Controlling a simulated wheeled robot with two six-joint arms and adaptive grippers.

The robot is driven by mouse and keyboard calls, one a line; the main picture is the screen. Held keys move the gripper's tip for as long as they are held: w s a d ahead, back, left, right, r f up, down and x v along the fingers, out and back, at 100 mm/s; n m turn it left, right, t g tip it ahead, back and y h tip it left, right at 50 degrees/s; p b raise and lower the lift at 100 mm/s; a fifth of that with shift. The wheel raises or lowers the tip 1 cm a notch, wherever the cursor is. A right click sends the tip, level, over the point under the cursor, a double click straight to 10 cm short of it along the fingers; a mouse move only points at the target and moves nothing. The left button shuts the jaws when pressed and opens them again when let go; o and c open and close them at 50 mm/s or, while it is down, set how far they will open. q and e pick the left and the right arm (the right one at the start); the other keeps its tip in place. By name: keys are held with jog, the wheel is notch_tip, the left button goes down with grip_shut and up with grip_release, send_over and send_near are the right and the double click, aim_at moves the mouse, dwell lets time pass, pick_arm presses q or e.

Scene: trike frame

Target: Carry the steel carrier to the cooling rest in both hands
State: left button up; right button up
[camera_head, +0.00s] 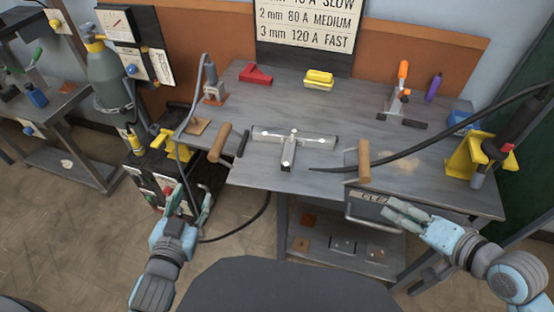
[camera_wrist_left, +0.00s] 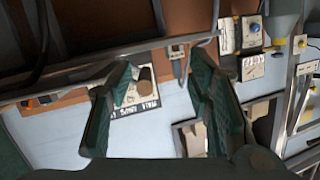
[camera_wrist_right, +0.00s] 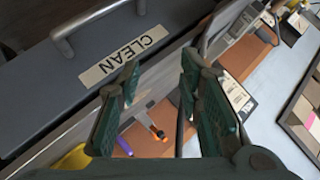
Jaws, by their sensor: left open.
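The steel carrier appears to lie on the workbench. Its wooden handles show at left (camera_head: 220,142) and right (camera_head: 363,160), and its steel body is hard to tell from the bench top. A T-shaped grey metal frame (camera_head: 290,142) lies between the handles. My left gripper (camera_head: 192,204) is open and empty, below and left of the left handle. My right gripper (camera_head: 405,212) is in front of the bench, below and right of the right handle. Its fingers stand apart and empty in the right wrist view (camera_wrist_right: 155,105). I cannot tell which thing is the cooling rest.
The workbench (camera_head: 450,195) has a drawer marked CLEAN (camera_wrist_right: 124,55) at its front. A black hose (camera_head: 415,150) crosses toward the right handle. Yellow stands are at right (camera_head: 468,155) and left (camera_head: 168,145). A red block (camera_head: 256,75) and a clamp (camera_head: 402,105) stand farther back.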

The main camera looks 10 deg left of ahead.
jog(key=m+t+y, duration=0.1)
jog(key=m+y, duration=0.1)
send_near(364, 162)
jog(key=s+d, duration=0.2)
jog(key=d, duration=0.1)
pick_arm(q)
jog(key=r+t, duration=0.1)
jog(key=d+r+m+t+h, duration=0.1)
jog(key=w+d+r+h, duration=0.1)
jog(key=r, duration=0.1)
jog(key=shift+d+m+t, duration=0.2)
jog(key=shift+m+t, duration=0.1)
jog(key=shift+t, duration=0.1)
pick_arm(e)
jog(key=shift+a+r, duration=0.15)
jog(key=shift+r, duration=0.2)
pick_arm(q)
jog(key=w, duration=1.4)
jog(key=shift+w, duration=0.25)
pick_arm(e)
jog(key=x, duration=1.4)
jog(key=shift+w+f, duration=0.25)
jog(key=shift+f, duration=0.1)
